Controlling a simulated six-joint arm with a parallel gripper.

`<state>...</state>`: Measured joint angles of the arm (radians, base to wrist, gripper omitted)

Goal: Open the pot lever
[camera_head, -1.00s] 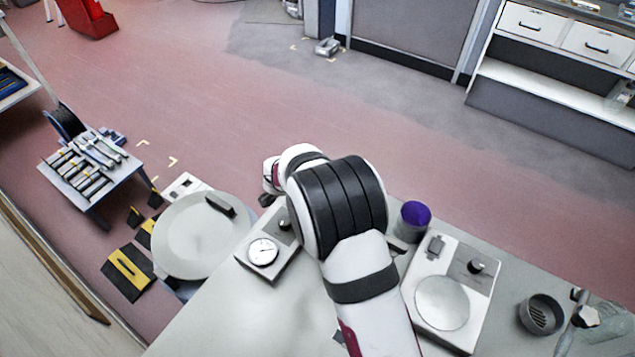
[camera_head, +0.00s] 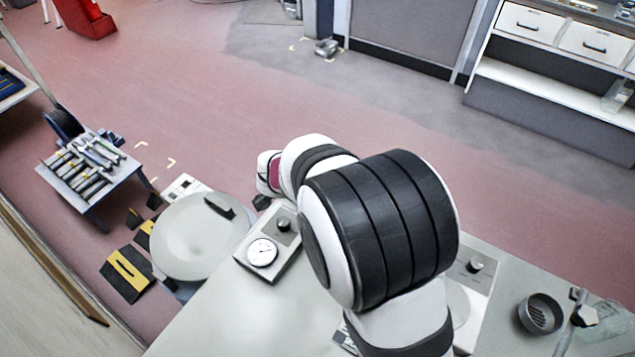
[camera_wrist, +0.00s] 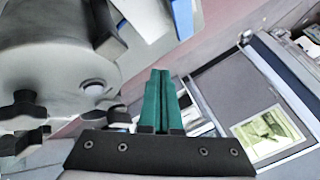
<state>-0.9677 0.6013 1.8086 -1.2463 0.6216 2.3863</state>
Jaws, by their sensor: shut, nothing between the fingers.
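The pot (camera_head: 190,240) is a large round grey vessel with a flat lid, left of the bench in the head view. A dark bar (camera_head: 219,205), apparently its lever, lies near the lid's upper right edge. In the wrist view the pot (camera_wrist: 55,60) fills the upper left, with black star knobs (camera_wrist: 22,110) below it and a dark bar (camera_wrist: 103,28) along its right side. My gripper (camera_wrist: 160,74) has green fingers, shut together and empty, to the right of the pot and apart from it. In the head view the fingers are not clearly visible.
A dial gauge box (camera_head: 262,252) stands on the bench (camera_head: 215,315) between the pot and my arm. A scale-like device (camera_head: 478,275) is partly hidden behind my arm. A dark round cup (camera_head: 541,313) stands at the right. A tool table (camera_head: 90,170) is left of the pot.

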